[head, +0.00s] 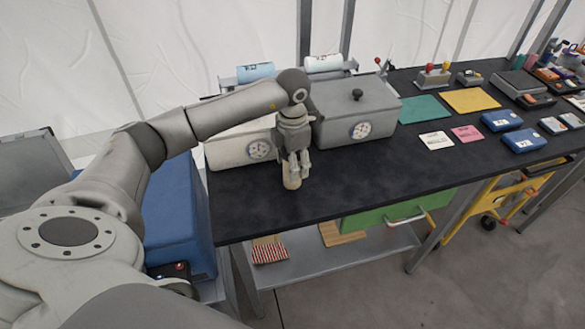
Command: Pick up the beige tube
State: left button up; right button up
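The beige tube (291,182) stands upright on the dark table, near its front left part. My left gripper (298,172) points down right over the tube, and its fingers overlap the tube's upper part in the head view. The tube's top is hidden by the fingers. I cannot tell whether the fingers touch the tube or are closed on it. My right gripper is not in view.
A cream box with a dial (232,153) and a grey box with a dial (357,125) stand close behind the gripper. Coloured mats and cards, such as the pink card (467,133), lie to the right. The dark tabletop (370,168) is clear in front and to the right.

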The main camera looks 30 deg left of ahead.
pick_arm(q)
jog(key=c, duration=0.9)
jog(key=shift+o, duration=0.2)
jog(key=shift+r, duration=0.1)
